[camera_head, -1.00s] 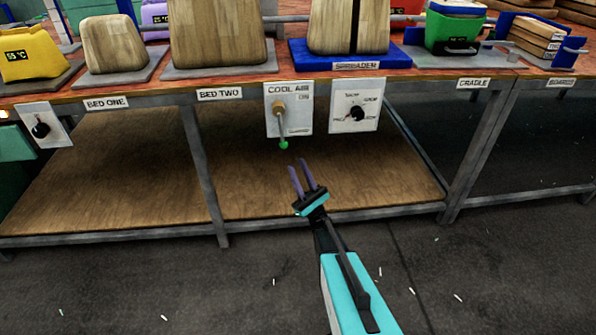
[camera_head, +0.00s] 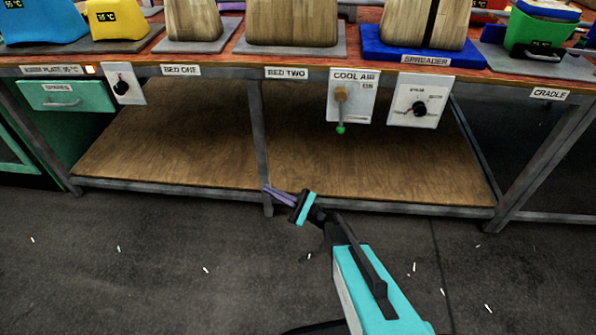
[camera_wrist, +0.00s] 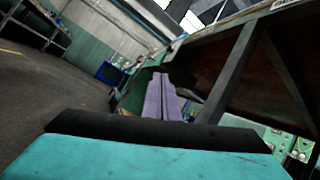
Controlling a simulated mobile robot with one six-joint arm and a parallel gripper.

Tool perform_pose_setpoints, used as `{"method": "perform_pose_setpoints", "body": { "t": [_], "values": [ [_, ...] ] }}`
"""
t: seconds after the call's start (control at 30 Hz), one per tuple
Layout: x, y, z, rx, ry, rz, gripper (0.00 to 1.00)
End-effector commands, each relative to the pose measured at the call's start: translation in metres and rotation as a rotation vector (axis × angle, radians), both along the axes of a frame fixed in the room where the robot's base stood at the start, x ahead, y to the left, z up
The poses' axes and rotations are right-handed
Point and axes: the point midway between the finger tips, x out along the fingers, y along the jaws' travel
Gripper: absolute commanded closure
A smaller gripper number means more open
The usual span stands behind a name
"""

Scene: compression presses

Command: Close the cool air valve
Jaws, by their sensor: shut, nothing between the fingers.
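The cool air valve (camera_head: 341,98) is a white plate labelled COOL AIR on the bench front, with a brass hub and a lever. The lever hangs straight down and ends in a green knob (camera_head: 340,130). My gripper (camera_head: 267,190) is shut and empty. It is below and to the left of the valve, apart from it, pointing left near a bench leg. In the wrist view the two purple fingers (camera_wrist: 161,98) lie together, and the valve does not show there.
A white dial plate (camera_head: 420,102) is right of the valve. Another knob plate (camera_head: 123,86) is further left, beside a green drawer (camera_head: 64,100). Bench legs (camera_head: 259,145) frame a wooden lower shelf (camera_head: 170,150). The floor in front is open.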

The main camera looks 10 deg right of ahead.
Motion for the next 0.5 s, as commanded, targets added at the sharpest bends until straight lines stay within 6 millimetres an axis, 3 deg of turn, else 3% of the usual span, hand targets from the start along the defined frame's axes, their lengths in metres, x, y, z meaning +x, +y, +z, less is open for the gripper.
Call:
{"method": "perform_pose_setpoints", "body": {
  "t": [0.03,0.5],
  "values": [
    [-0.008,0.007,0.012,-0.033,0.006,0.019,1.0],
    [-0.088,0.064,0.016,-0.409,0.032,0.219,1.0]
  ]
}}
